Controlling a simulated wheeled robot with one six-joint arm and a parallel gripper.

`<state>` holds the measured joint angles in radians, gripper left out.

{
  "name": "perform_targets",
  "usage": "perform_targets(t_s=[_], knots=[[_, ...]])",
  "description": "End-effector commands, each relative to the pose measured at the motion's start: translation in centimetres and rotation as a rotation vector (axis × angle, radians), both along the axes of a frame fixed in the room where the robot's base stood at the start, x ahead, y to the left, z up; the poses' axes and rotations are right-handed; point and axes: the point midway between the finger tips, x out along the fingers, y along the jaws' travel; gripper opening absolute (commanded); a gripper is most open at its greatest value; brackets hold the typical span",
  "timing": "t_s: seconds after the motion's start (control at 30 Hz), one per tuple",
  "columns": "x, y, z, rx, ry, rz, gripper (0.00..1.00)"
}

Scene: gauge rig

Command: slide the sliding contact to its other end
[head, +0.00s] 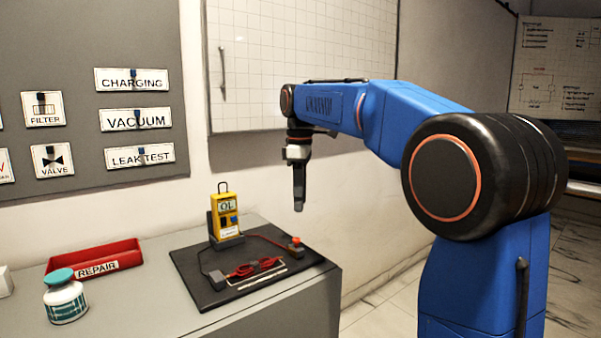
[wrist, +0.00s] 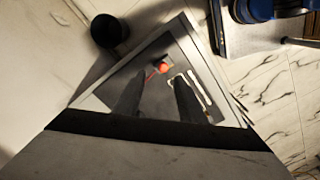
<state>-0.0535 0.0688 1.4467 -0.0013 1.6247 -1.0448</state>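A black board (head: 190,262) lies on the grey bench and carries the rig. A small block with a red-orange knob (head: 296,242), which looks like the sliding contact, is at the board's right side, with a red lead running to it. The knob also shows in the wrist view (wrist: 164,67), just beyond my fingertips. A yellow meter (head: 227,217) reading "OL" stands at the back of the board. My gripper (head: 299,207) points down above the board's right side, apart from the knob. In the wrist view my gripper (wrist: 157,84) has its fingers apart with nothing held.
A red coil of wire (head: 254,268), a pale strip and a dark block (head: 216,280) are on the board's front part. A red REPAIR tray (head: 95,258) and a teal-capped jar (head: 65,297) stand left. The bench ends just right of the board.

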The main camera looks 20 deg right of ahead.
Motion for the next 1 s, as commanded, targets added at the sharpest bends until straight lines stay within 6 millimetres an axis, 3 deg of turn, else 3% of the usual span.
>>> perform_targets(t_s=[0.2,0.4,1.0], knots=[[0.1,-0.1,4.2,0.000,-0.003,-0.001,0.37],[0.1,-0.1,6.5,-0.001,-0.002,-0.001,0.37],[0.0,-0.1,7.3,0.000,-0.001,-0.002,0.37]])
